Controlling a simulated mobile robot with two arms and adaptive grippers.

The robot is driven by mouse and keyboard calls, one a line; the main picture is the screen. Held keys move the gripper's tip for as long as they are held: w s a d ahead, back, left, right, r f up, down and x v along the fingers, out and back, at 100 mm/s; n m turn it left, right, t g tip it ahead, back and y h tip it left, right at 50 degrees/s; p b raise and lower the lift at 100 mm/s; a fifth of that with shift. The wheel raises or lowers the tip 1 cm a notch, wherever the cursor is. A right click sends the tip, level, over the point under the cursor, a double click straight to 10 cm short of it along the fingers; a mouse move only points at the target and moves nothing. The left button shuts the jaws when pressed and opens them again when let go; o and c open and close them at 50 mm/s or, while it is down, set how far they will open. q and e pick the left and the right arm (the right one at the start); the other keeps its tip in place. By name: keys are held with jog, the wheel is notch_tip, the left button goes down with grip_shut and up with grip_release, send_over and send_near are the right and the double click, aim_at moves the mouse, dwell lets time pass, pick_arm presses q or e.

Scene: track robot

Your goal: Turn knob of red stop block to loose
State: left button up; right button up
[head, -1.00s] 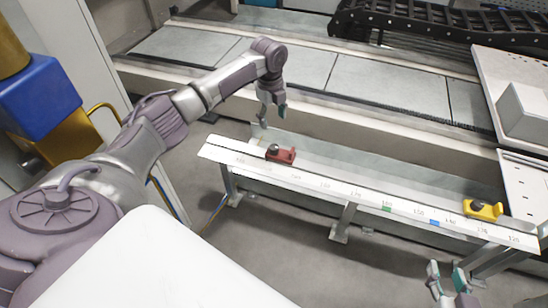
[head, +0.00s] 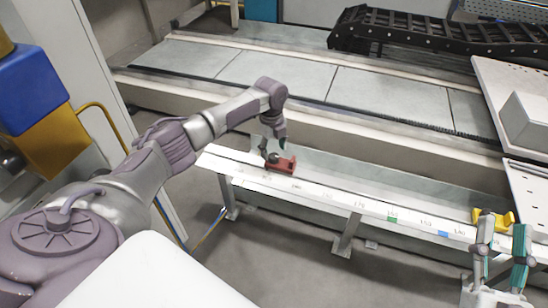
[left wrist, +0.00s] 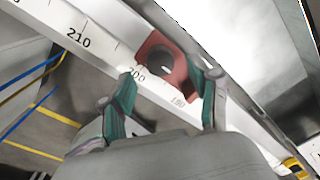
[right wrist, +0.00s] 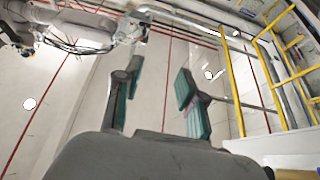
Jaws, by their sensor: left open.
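The red stop block (head: 283,166) sits on the white rail near its left end. In the left wrist view the red block (left wrist: 180,78) shows a dark round knob (left wrist: 160,62) near the 200 mark. My left gripper (head: 273,150) is right above the block in the head view. In the left wrist view it (left wrist: 168,80) is open, one finger to each side of the block's near part. I cannot tell whether a finger touches it. My right gripper (head: 503,232) is open and empty at the lower right; its spread fingers (right wrist: 158,75) show in the right wrist view.
The rail with printed scale (head: 330,196) runs to the right, with green and blue marks. A yellow stop block (head: 493,217) sits near its right end, close to my right gripper. A black cable chain (head: 430,30) lies behind. Blue and yellow cables (left wrist: 35,95) run beside the rail.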

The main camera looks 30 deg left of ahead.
aim_at(274, 156)
pick_arm(q)
jog(key=shift+w+f+b, duration=0.1)
jog(key=shift+f+b, duration=0.35)
jog(key=shift+f, duration=1.15)
pick_arm(e)
jog(key=shift+s+d+r+t+y, duration=0.1)
jog(key=shift+s+r+t+y, duration=0.25)
jog(key=shift+s+r+t, duration=0.6)
jog(key=shift+s+d+r+t+y, duration=0.1)
jog(key=shift+s+r+t+y, duration=0.25)
jog(key=shift+s+r+t, duration=0.55)
jog(key=shift+w+r, duration=0.15)
jog(key=shift+w, duration=0.15)
pick_arm(q)
jog(key=c, duration=1.2)
pick_arm(e)
jog(key=shift+w+a+g, duration=0.1)
jog(key=shift+g, duration=0.15)
